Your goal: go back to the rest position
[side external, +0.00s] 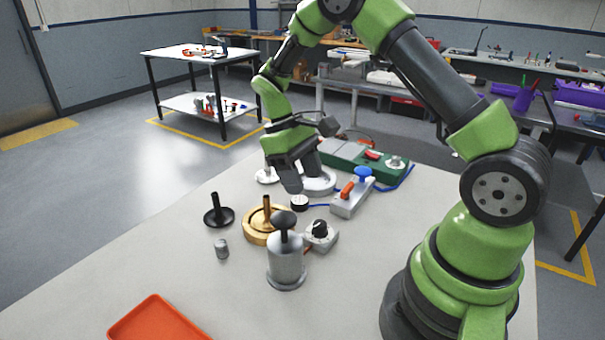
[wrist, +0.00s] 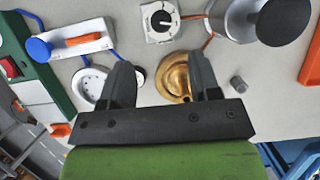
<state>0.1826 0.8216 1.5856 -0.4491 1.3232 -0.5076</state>
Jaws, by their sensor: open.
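My gripper (side external: 303,182) is open and points down over the far middle of the table in the side external view. Its two fingers stand apart in the wrist view (wrist: 162,66), and nothing shows held between them. A white round housing (side external: 322,186) is just behind the fingers in the side view; in the wrist view a white flanged piece (wrist: 91,86) lies left of the left finger. A brass round housing (side external: 256,236) with an upright post stands nearer the side camera; in the wrist view brass (wrist: 172,78) shows between the fingers, partly hidden by the right one.
Around stand a grey cylinder (side external: 286,267) with a black knob, a black disc with a pin (side external: 218,214), a small grey piece (side external: 222,249), a dial box (side external: 321,237), a blue-knobbed box (side external: 350,199) and a green unit (side external: 345,156). An orange tray (side external: 157,321) lies at the front.

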